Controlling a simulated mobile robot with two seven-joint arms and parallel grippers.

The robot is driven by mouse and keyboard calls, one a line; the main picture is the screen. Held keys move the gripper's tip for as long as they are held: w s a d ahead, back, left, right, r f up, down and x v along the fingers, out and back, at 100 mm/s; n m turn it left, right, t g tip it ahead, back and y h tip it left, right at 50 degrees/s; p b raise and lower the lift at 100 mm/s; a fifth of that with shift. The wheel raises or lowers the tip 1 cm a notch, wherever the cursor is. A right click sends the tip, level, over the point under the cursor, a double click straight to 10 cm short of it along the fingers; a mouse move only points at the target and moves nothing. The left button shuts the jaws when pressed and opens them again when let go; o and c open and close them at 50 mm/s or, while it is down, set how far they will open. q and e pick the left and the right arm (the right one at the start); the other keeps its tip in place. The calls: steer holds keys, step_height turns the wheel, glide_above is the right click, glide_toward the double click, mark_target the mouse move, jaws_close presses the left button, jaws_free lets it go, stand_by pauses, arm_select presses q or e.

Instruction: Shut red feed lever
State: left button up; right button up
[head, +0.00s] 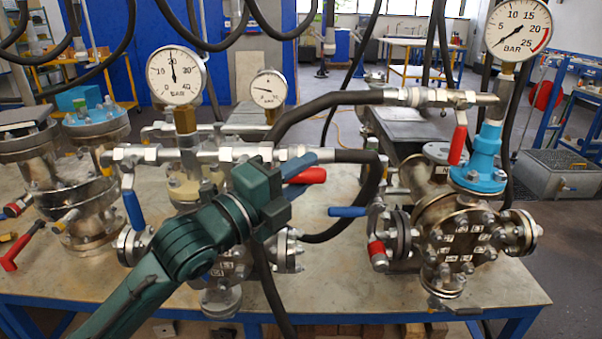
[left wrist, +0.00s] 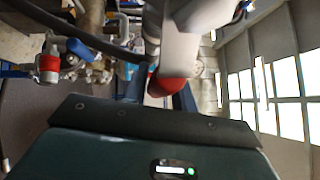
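A red lever handle (head: 305,176) shows in the middle of the head view, below the hose and pipe of the middle vessel. My left gripper (head: 297,177) is at this handle, with blue-grey finger-like parts above and below the red. I cannot tell whether they touch it or are shut on it. The dark green gripper body hides the lever's pivot and valve. In the left wrist view, a rounded red end (left wrist: 172,88) shows just beyond the dark gripper edge, below a large pale part. Another red lever (head: 459,145) hangs at the right vessel's top pipe. My right gripper is not in view.
Blue levers stand left (head: 133,210) and right (head: 347,212) of my gripper. Pressure gauges (head: 176,76) and (head: 517,28) rise above the pipes. A black hose (head: 325,104) arches close by. The table's front strip (head: 370,291) is fairly clear.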

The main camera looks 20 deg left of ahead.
arm_select(q)
jaws_close()
